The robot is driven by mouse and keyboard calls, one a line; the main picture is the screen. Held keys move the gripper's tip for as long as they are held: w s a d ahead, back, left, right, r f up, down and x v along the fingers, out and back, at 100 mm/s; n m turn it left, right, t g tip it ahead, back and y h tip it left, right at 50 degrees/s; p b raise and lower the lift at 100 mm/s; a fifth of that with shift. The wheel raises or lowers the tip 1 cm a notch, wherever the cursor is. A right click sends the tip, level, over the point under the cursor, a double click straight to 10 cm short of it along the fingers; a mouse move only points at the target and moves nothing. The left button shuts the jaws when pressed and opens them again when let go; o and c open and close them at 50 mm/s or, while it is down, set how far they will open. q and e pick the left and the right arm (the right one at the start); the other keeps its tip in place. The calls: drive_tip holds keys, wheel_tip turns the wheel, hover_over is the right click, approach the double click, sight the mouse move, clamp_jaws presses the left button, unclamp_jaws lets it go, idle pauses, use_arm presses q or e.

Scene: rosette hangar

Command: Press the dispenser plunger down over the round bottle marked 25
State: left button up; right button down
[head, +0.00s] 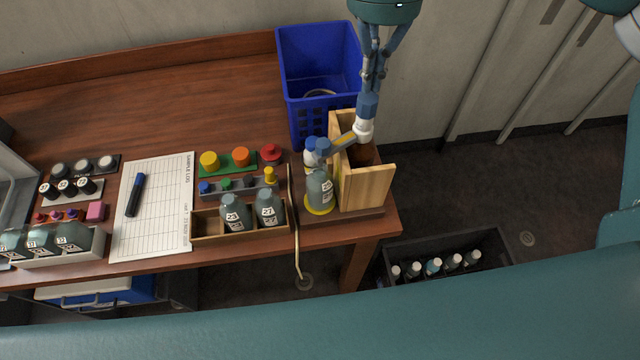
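A wooden dispenser stand (366,187) stands at the table's right end. Its blue plunger (368,105) rises from a white collar (363,131), and a spout arm (343,138) reaches left to a blue nozzle (323,147). A round grey-green bottle (320,188) stands upright on a yellow disc (320,208) beneath the nozzle; its label is too small to read surely. My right gripper (373,86) points down with its fingers together at the plunger's top; I cannot tell whether they touch it. My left gripper is out of view.
A blue basket (320,85) stands behind the dispenser. Two bottles sit in a wooden tray (210,225) to the left, near a sample log sheet (155,210). Coloured knobs line the table (150,100). A black crate (480,250) of bottles is on the floor at right.

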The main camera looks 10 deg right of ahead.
sight(368, 97)
drive_tip(key=shift+f, duration=0.1)
drive_tip(key=shift+f+b, duration=1.15)
drive_tip(key=shift+f, duration=0.2)
drive_tip(key=shift+f+b, duration=0.3)
drive_tip(key=shift+f, duration=0.1)
drive_tip(key=shift+r, duration=0.15)
drive_tip(key=shift+r+p, duration=2.1)
drive_tip(key=shift+r, duration=1.4)
drive_tip(key=shift+s+f, duration=0.1)
drive_tip(key=shift+f, duration=0.05)
